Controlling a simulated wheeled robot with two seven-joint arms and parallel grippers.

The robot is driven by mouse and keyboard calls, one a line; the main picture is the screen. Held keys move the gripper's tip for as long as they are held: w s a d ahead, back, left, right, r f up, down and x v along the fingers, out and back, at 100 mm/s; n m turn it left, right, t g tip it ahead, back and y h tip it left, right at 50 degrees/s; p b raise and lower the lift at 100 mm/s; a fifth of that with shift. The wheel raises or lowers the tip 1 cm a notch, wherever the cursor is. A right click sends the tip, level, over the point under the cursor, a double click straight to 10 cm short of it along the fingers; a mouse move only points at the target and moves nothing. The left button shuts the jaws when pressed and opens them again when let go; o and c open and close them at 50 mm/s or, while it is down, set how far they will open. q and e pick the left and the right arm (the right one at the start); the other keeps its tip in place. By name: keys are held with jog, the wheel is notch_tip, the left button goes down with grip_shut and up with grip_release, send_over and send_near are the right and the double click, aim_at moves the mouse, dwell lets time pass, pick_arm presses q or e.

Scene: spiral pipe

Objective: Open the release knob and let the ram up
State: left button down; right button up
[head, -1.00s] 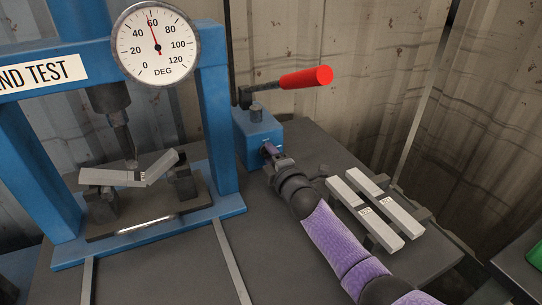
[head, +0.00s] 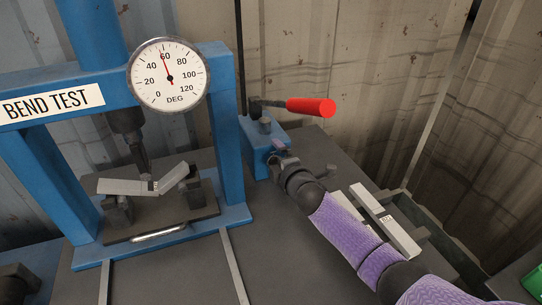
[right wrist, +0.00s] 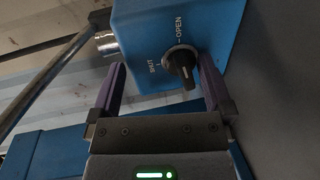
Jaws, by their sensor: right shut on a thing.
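The release knob (right wrist: 180,62) is a dark round knob on the blue pump block (head: 262,138), with SHUT and OPEN labels beside it. In the right wrist view it sits between the purple fingers of my right gripper (right wrist: 161,66), which is shut on it. In the head view my right gripper (head: 277,152) meets the block's front and hides the knob. The dark ram (head: 138,150) reaches down to a bent grey strip (head: 125,186) on the supports; whether it touches is hard to tell. The dial gauge (head: 168,75) reads just under 60 degrees. My left gripper is not in view.
A red-handled lever (head: 310,106) sticks out to the right above the pump block. The blue press frame (head: 228,150) stands left of my right arm. Grey bars (head: 390,225) lie right of the arm.

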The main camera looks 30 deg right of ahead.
jog(key=shift+s+a+r+p, duration=0.2)
jog(key=shift+s+r, duration=0.2)
jog(key=shift+r, duration=0.15)
jog(key=shift+s+a+r+p, duration=0.1)
jog(key=shift+s+r+p, duration=0.05)
jog(key=shift+s+r, duration=0.3)
jog(key=shift+s, duration=0.2)
jog(key=shift+c, duration=0.2)
jog(key=s+p, duration=0.1)
jog(key=s, duration=0.2)
jog(key=shift+a+f+p, duration=0.2)
jog(key=shift+a+p, duration=0.1)
jog(key=shift+p, duration=0.05)
jog(key=s, duration=0.1)
jog(key=s+p, duration=0.1)
jog(key=s, duration=0.1)
jog(key=shift+s+a+f, duration=0.15)
jog(key=shift+f, duration=0.05)
jog(key=shift+s+a+p, duration=0.15)
jog(key=shift+s+p, duration=0.5)
jog(key=shift+s, duration=0.55)
jog(key=shift+s+f, duration=0.1)
jog(key=shift+s, duration=0.7)
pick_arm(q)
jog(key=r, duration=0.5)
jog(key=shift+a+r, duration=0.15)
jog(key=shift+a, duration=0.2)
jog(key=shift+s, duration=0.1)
